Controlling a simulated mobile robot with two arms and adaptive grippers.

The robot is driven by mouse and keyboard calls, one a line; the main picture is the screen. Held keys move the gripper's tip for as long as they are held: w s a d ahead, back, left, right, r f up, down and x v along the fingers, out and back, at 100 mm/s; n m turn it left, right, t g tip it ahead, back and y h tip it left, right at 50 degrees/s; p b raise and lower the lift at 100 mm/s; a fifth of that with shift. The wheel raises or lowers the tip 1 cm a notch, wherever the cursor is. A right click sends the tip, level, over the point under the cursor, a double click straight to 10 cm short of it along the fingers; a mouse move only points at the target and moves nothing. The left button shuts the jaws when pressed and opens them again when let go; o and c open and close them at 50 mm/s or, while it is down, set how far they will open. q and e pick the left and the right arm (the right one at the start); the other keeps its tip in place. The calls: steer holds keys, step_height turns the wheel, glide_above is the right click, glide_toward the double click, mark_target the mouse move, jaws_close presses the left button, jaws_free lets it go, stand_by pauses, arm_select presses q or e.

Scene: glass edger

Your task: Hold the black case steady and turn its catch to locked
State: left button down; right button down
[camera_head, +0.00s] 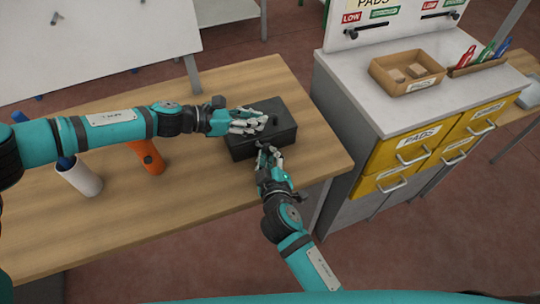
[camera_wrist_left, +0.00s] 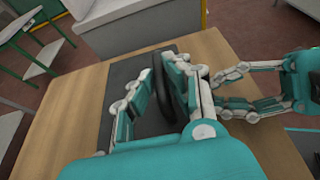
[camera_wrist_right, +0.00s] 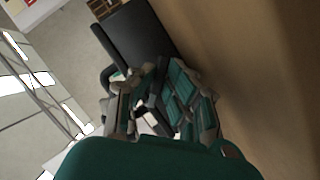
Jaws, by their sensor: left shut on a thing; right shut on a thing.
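The black case (camera_head: 286,116) lies flat on the wooden table, and its dark top also shows in the left wrist view (camera_wrist_left: 122,72). My left gripper (camera_head: 262,122) reaches over the lid from the left. It is shut on the case's black handle (camera_wrist_left: 160,88), which stands between its fingers. My right gripper (camera_head: 266,152) is at the case's near side, shut on the catch there. In the right wrist view, the case (camera_wrist_right: 143,36) lies just beyond the right fingers (camera_wrist_right: 150,95). The fingers mostly hide the catch, so I cannot tell which way it is turned.
To the right is a grey cabinet (camera_head: 350,95) with yellow drawers (camera_head: 412,148) and a cardboard box (camera_head: 405,75) on top. The table's front is clear.

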steer(key=m, duration=0.1)
steer(key=m+g+y, duration=0.1)
steer(key=m, duration=0.1)
steer(key=shift+d+r+y, duration=0.1)
steer(key=shift+d+y, duration=0.05)
steer(key=shift+y, duration=0.15)
steer(key=shift+w+d+m+g+y, duration=0.1)
steer(key=shift+m+g+y, duration=0.3)
steer(key=shift+m+y, duration=0.7)
steer(key=shift+m, duration=0.4)
steer(key=c, duration=1.4)
jaws_free()
steer(key=shift+o, duration=0.2)
steer(key=v, duration=1.2)
